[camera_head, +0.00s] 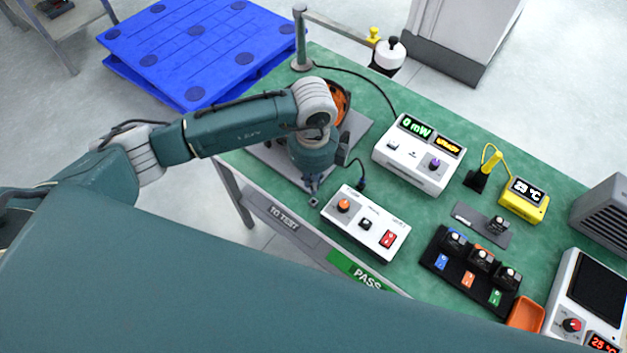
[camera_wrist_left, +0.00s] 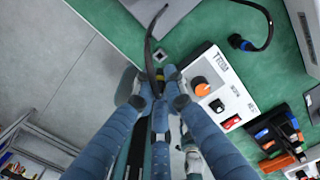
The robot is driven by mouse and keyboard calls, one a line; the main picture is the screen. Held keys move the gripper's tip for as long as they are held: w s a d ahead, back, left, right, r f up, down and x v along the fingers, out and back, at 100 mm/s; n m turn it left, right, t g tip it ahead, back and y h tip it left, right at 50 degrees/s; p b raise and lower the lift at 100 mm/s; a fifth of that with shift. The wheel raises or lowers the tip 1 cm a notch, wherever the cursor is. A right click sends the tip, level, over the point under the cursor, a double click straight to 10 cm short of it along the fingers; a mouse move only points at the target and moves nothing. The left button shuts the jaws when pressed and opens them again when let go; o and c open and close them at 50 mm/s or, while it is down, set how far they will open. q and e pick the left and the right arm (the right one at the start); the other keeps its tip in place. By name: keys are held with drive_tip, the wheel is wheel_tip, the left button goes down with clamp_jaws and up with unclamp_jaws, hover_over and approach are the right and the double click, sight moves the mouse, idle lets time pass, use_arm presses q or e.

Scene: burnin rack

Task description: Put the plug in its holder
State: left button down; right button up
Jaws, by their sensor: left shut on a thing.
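My left gripper (camera_head: 313,188) is low near the front edge of the green bench, just left of the white control box (camera_head: 366,224). In the left wrist view, the gripper (camera_wrist_left: 166,86) is shut on a small dark thing, which appears to be the plug (camera_wrist_left: 160,76); the fingers hide most of it. A dark cable (camera_wrist_left: 149,45) arcs up from there. I cannot tell which piece is the plug's holder. My right gripper is out of view.
Behind stands a white power meter (camera_head: 417,154). To the right are a yellow thermometer (camera_head: 524,199), a black rack (camera_head: 465,273) with several modules, an orange bin (camera_head: 525,313) and a white instrument (camera_head: 588,296). A blue pallet (camera_head: 200,45) lies beyond the bench.

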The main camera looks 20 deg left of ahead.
use_arm(q)
drive_tip(key=shift+f+b, duration=1.55)
drive_tip(key=shift+f, duration=0.8)
drive_tip(key=shift+f+b, duration=1.1)
drive_tip(key=shift+f, duration=0.05)
drive_tip(key=c, duration=1.7)
unclamp_jaws()
wheel_tip(320, 180, up, 12)
drive_tip(key=shift+s+r, duration=0.1)
drive_tip(key=shift+d, duration=0.1)
